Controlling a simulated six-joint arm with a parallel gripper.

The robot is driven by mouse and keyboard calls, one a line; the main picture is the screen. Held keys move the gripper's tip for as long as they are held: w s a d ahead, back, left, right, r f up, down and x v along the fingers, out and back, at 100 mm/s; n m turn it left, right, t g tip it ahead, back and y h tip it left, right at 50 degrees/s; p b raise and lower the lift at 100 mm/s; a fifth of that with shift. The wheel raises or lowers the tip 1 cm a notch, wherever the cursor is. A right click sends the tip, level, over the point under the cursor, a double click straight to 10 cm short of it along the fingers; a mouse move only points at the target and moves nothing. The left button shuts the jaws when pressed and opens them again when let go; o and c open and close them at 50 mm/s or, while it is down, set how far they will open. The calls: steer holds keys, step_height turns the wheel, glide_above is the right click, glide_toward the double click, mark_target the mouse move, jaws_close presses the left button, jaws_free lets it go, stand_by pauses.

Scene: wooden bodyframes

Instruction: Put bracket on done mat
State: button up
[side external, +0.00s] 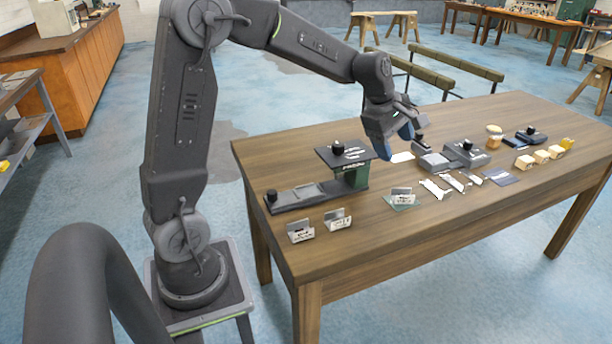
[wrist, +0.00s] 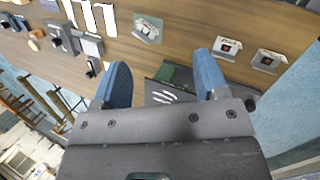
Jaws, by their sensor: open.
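Two silver bent-metal brackets stand on the bench near its front left edge, a left one (side external: 300,231) and a right one (side external: 338,220). They also show at the upper right of the wrist view, one (wrist: 227,47) nearer and one (wrist: 267,61) farther right. A third bracket (side external: 401,194) stands on a small green mat (side external: 404,207); in the wrist view it is at the top on the mat (wrist: 138,34). I cannot read which mat is marked done. My gripper (side external: 398,143) is open and empty above the bench, behind the green mat and apart from all brackets.
A dark fixture with a raised plate (side external: 345,153) stands left of my gripper. Grey blocks (side external: 466,153), white flat pieces (side external: 435,188) and a dark blue mat (side external: 502,178) lie to the right. Wooden blocks (side external: 542,156) sit farther right. The front right bench surface is clear.

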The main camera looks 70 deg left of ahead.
steer(key=s+d+r+m, duration=0.1)
steer(key=s+d+m, duration=0.2)
steer(key=s+m, duration=0.4)
steer(key=s+d+r+m+t, duration=0.1)
steer(key=s+d+m, duration=0.2)
steer(key=s+m, duration=0.4)
steer(key=s+d+r+m+y, duration=0.1)
steer(key=s+d+m, duration=0.2)
steer(key=s+m, duration=0.4)
steer(key=shift+s+d+r, duration=0.3)
steer(key=shift+s+d, duration=0.05)
steer(key=shift+s, duration=1.9)
